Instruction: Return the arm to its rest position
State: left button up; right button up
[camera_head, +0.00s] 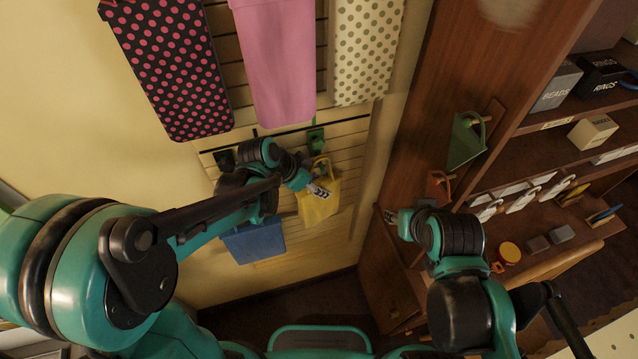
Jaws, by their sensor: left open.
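My left arm reaches in from the left toward the slatted wall. Its gripper (319,190) is open in front of a yellow bag (320,205) that hangs on the wall. The gripper overlaps the bag in the picture, and I cannot tell whether they touch. My right arm is folded at the right, with its gripper (391,216) near the edge of the wooden cabinet. The right gripper is small and partly hidden by its own wrist, so its jaws are unclear.
A blue bag (254,241) hangs below my left forearm. Dotted and pink cloths (277,60) hang above. A wooden shelf unit (440,110) at right carries a green bag (465,140), boxes (593,132) and an orange mug (509,253). Dark floor shows below the wall.

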pick_arm(q)
jog(key=v, duration=0.6)
jog(key=shift+s+a+r, duration=0.15)
jog(key=shift+s+r, duration=0.05)
jog(key=shift+r, duration=0.15)
jog(key=shift+f, duration=0.1)
pick_arm(e)
jog(key=shift+s, duration=0.1)
